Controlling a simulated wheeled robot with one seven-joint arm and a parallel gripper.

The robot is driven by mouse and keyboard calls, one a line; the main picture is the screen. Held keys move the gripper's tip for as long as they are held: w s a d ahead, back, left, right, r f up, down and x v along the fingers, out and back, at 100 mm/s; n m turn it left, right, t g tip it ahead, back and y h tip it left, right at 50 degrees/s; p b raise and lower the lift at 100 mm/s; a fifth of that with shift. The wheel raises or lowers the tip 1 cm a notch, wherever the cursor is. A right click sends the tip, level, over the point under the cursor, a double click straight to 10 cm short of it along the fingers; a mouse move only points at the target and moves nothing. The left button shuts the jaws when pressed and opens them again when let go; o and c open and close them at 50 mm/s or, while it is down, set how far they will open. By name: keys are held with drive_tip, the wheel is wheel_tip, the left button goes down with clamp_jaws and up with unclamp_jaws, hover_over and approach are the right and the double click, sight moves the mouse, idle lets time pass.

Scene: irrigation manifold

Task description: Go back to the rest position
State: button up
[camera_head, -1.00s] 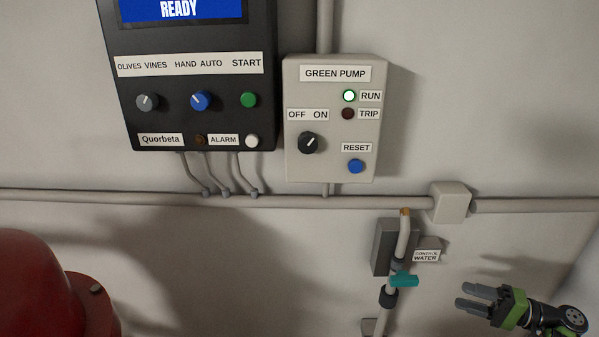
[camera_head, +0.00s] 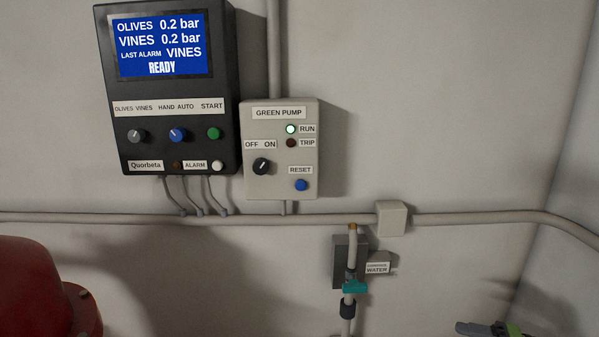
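My gripper (camera_head: 480,328) shows only in part at the bottom right edge of the head view. A grey finger and a bit of green are visible; the rest is cut off by the frame. It is apart from the wall and the devices, to the right of and below the teal valve handle (camera_head: 355,287). I cannot tell how far its fingers are apart. Nothing is seen held in the visible part.
A black controller (camera_head: 165,137) reads READY with olives and vines at 0.2 bar. The green pump box (camera_head: 280,143) has its RUN lamp lit. A grey conduit (camera_head: 120,218) crosses the wall. A red rounded vessel (camera_head: 40,290) stands at lower left. The right wall is bare.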

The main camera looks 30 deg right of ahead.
drive_tip(key=w+a+r+n+g, duration=0.3)
drive_tip(key=w+a+r+g, duration=0.2)
drive_tip(key=w+a, duration=0.3)
drive_tip(key=w+a+r+n+g, duration=0.2)
drive_tip(key=w+a+r+g, duration=0.25)
drive_tip(key=w, duration=0.45)
drive_tip(key=w+a+r+n+g+h+p, duration=0.1)
drive_tip(key=w+a+n+g+h, duration=0.15)
drive_tip(key=a, duration=0.65)
drive_tip(key=w+a+r+n+g+h+p, duration=0.1)
drive_tip(key=w+a+r+g, duration=0.15)
drive_tip(key=a, duration=0.65)
drive_tip(key=s+a+r+n+h, duration=0.1)
drive_tip(key=s+a+r+h, duration=0.1)
drive_tip(key=s+a+h, duration=0.3)
drive_tip(key=s+a+r+h, duration=0.1)
drive_tip(key=s+a+h, duration=0.1)
drive_tip(key=a, duration=0.6)
drive_tip(key=s+r+t+p, duration=0.1)
drive_tip(key=s+t, duration=0.5)
drive_tip(key=s, duration=0.8)
drive_tip(key=shift+s+a+r+n+p, duration=0.25)
drive_tip(key=shift+r+n+p, duration=0.1)
drive_tip(key=shift+p, duration=0.2)
drive_tip(key=shift+h, duration=0.25)
